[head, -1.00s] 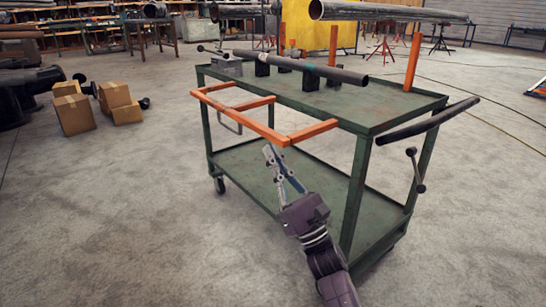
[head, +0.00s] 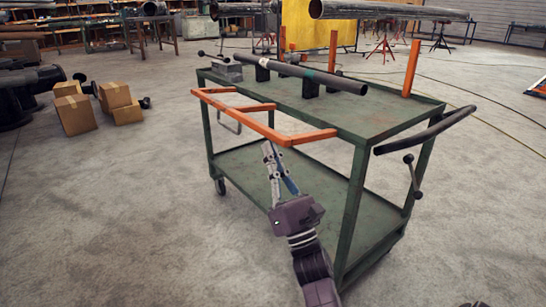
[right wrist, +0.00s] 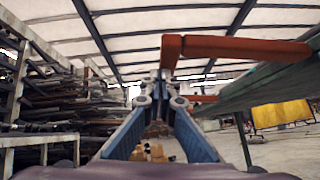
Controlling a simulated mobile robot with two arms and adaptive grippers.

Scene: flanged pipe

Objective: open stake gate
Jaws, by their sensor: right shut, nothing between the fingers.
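The orange stake gate (head: 242,119) is a frame of bars sticking out from the near long side of the green cart (head: 350,195), about level with its top. Its bars also show in the right wrist view (right wrist: 245,48), above and ahead of the fingers. My right gripper (head: 268,147) is shut and empty, with its fingertips just below the gate's outer bar, near the front corner. I cannot tell whether they touch it. In the right wrist view the fingertips (right wrist: 162,88) meet below the orange bar. My left gripper is not in view.
A dark pipe (head: 330,80) lies on black supports on the cart. Orange posts (head: 411,67) stand along the far side. A dark curved handle (head: 425,131) juts from the right end. Cardboard boxes (head: 75,115) sit at left. The floor in front is clear.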

